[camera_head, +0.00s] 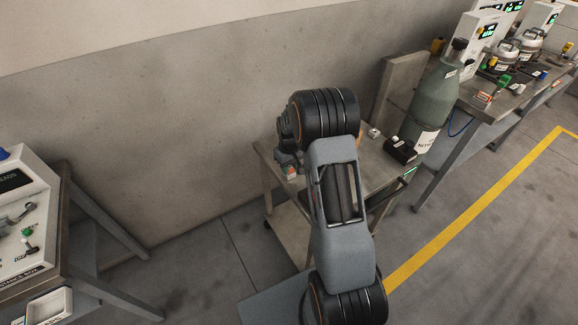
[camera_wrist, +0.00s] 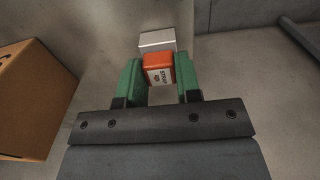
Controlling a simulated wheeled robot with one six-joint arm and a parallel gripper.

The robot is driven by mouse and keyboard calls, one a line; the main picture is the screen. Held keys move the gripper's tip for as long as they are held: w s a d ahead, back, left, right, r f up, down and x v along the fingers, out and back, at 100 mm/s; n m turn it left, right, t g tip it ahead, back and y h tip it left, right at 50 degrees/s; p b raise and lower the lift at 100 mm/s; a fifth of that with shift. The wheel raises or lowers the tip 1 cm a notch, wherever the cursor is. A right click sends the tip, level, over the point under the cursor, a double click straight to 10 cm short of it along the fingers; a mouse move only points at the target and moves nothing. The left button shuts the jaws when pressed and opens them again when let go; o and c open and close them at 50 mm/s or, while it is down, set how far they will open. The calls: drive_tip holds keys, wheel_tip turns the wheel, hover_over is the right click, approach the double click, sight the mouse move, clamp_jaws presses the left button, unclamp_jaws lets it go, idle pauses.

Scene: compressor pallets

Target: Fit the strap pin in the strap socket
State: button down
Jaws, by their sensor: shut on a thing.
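The strap pin (camera_wrist: 158,70) is an orange-red block with a white label reading STRAP, in the wrist view. My gripper (camera_wrist: 160,82) has its two green fingers on either side of it and is shut on it. A pale grey block (camera_wrist: 157,41) shows just beyond the strap pin; I cannot tell whether it is joined to it. In the head view my gripper (camera_head: 289,166) is mostly hidden behind my wrist, with a small patch of orange by it, over the left end of a small cart (camera_head: 376,178). I cannot make out the strap socket in either view.
A brown box (camera_wrist: 28,98) stands left of my gripper in the wrist view. On the cart's right are a black device (camera_head: 400,151) and a green gas cylinder (camera_head: 428,98). Benches with instruments stand at far right and left. A concrete wall (camera_head: 180,120) is behind.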

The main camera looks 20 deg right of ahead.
drive_tip(key=shift+f, duration=0.2)
drive_tip(key=c, duration=0.7)
unclamp_jaws()
drive_tip(key=shift+c, duration=0.2)
wheel_tip(320, 180, up, 14)
